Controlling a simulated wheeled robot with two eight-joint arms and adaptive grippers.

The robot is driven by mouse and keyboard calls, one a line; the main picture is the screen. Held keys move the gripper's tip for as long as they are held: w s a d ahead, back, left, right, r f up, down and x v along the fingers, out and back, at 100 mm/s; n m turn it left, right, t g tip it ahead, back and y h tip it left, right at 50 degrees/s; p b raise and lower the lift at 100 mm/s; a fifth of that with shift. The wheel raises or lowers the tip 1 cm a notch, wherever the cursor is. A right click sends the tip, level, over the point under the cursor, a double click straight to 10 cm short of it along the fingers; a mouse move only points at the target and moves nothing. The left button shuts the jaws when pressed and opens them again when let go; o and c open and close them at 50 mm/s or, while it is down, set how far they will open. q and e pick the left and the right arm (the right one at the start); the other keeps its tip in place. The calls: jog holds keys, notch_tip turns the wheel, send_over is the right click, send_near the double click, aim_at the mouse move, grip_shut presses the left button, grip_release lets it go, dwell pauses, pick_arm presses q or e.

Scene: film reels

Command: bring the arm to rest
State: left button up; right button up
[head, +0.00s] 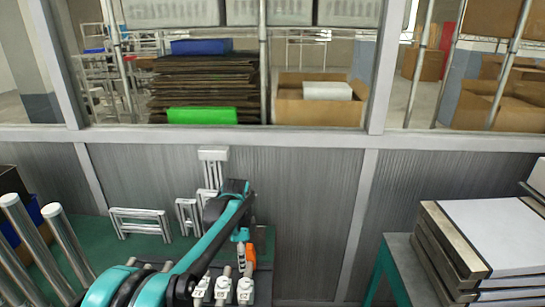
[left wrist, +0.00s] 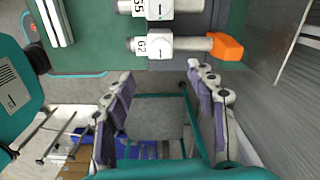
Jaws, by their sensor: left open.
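My left arm (head: 215,235) comes in from the bottom left of the head view, reaches forward and bends down at its far end. Its gripper is not clear in that view. In the left wrist view my left gripper (left wrist: 160,74) is open, with its two purple-grey padded fingers wide apart and nothing between them. Grey floor and teal framing show beyond the gap. My right gripper is in neither view.
White labelled pieces on metal rods (left wrist: 190,46) lie close beyond the fingertips, one ending in an orange block (left wrist: 227,47). A grey ribbed wall (head: 310,200) stands ahead. Stacked flat cases (head: 440,255) sit at right. Metal posts (head: 68,243) stand at left.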

pick_arm(q)
jog(key=s+a+r+n+t, duration=0.2)
jog(key=s+r+n, duration=0.25)
jog(key=s, duration=0.25)
jog(key=s+a+n+t, duration=0.1)
jog(key=s+n+t, duration=0.1)
jog(key=s+n, duration=0.3)
jog(key=s+a+f+n+t, duration=0.1)
jog(key=s+n+t, duration=0.2)
jog(key=s, duration=1.1)
jog(key=n, duration=0.3)
jog(key=shift+s+a, duration=0.15)
jog(key=shift+a, duration=0.25)
